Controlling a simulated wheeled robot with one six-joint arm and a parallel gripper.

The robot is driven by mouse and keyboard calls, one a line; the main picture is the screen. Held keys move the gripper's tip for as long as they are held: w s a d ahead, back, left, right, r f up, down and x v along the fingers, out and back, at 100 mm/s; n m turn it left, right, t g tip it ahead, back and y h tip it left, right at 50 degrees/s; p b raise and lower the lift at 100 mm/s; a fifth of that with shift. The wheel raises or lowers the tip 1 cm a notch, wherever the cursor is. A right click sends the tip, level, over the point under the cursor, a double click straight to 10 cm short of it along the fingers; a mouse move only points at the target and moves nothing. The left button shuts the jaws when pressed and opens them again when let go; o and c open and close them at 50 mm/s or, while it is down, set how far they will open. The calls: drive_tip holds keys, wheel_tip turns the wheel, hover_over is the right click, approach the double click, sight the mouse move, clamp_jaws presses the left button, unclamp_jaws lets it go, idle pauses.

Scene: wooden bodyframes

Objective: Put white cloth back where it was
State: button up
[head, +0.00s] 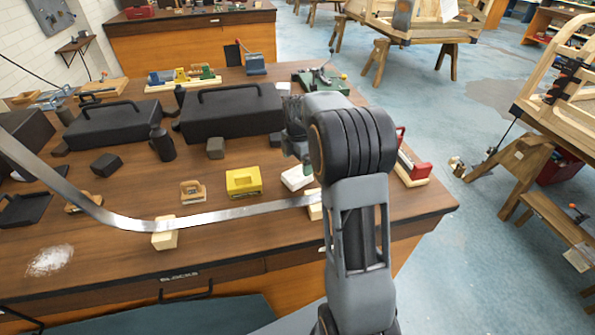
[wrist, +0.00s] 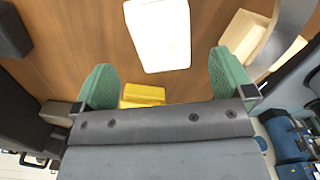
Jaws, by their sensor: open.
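A white block-like item (head: 297,177), possibly the folded white cloth, lies on the brown workbench (head: 230,240) close to its right part. It also shows in the wrist view (wrist: 160,35), flat on the wood ahead of my fingertips and roughly in line with the gap between them. My gripper (wrist: 165,75) is open with green finger pads, and nothing is between them. In the head view my arm hides most of the gripper. A pale, rough white patch (head: 50,261) lies at the bench's front left; I cannot tell whether it is cloth.
A yellow block (head: 244,182) lies left of the white item. A curved metal strip (head: 230,212) rests over pale wooden blocks (head: 165,235) near the front. Dark toolboxes (head: 231,110) stand behind. A red-and-wood tool (head: 411,168) is at the right edge. Bare wood lies front centre.

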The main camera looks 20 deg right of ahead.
sight(298, 173)
drive_tip(key=s+a+r+m+t, duration=0.1)
drive_tip(key=s+a+r+m, duration=0.35)
drive_tip(key=r, duration=0.45)
drive_tip(key=s+a+f+m+t, duration=0.1)
drive_tip(key=s+a+m, duration=0.2)
drive_tip(key=s+m, duration=0.5)
drive_tip(key=s+a+f+m+t, duration=0.1)
drive_tip(key=s+a+f+m, duration=0.1)
drive_tip(key=s+m, duration=0.5)
drive_tip(key=shift+s+a+m+t, duration=0.4)
drive_tip(key=shift+s+a, duration=0.4)
drive_tip(key=shift+s, duration=0.45)
drive_tip(key=shift+c, duration=0.4)
